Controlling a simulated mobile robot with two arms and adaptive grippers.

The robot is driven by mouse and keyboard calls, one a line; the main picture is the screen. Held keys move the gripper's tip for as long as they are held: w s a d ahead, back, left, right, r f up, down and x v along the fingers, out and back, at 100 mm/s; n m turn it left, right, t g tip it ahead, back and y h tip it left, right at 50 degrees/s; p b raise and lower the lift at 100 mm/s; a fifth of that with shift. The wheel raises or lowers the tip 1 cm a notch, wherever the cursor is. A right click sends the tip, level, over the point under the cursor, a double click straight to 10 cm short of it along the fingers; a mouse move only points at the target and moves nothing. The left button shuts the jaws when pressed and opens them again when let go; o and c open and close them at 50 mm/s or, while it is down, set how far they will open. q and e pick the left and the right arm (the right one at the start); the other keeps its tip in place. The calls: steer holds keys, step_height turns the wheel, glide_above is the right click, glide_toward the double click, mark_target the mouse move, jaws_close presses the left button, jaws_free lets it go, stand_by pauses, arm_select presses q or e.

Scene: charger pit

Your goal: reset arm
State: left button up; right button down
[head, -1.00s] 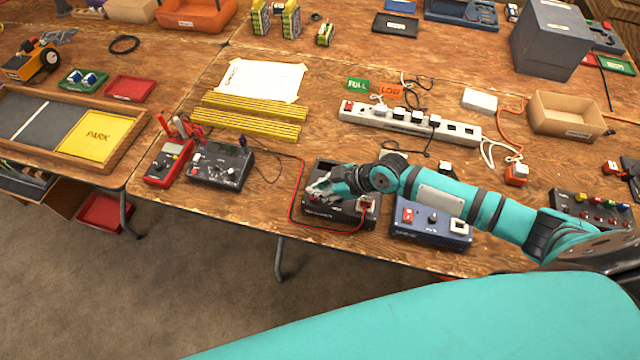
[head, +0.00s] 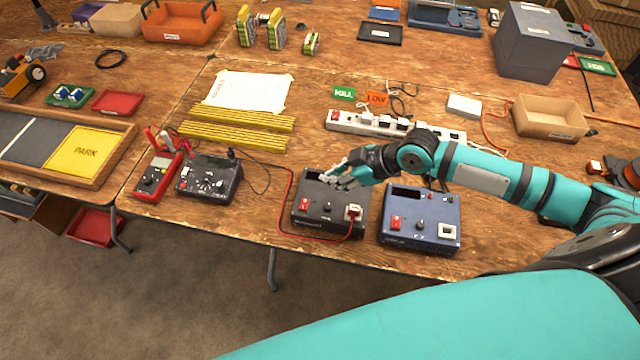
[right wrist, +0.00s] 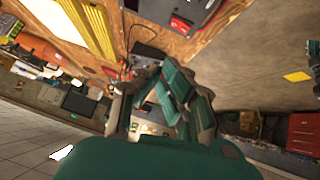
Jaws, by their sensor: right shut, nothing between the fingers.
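My right gripper (head: 336,178) is shut and empty. In the head view its fingers overlap the back of a dark box (head: 322,224) with a red switch, a knob and a white socket; I cannot tell whether they touch it. The teal right arm reaches in from the right, in front of the power strip's right part. In the right wrist view the gripper's fingers (right wrist: 170,100) fill the middle. My left gripper is not in view.
A blue box (head: 420,226) stands right of the dark box. A red lead runs around the dark box to a black meter (head: 208,178). A red multimeter (head: 157,175), yellow rulers (head: 238,134), a power strip (head: 350,122) and a cardboard tray (head: 549,120) lie around. The table's front edge is close.

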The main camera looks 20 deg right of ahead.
steer(key=shift+s+d+r, duration=0.2)
steer(key=shift+d+r, duration=0.2)
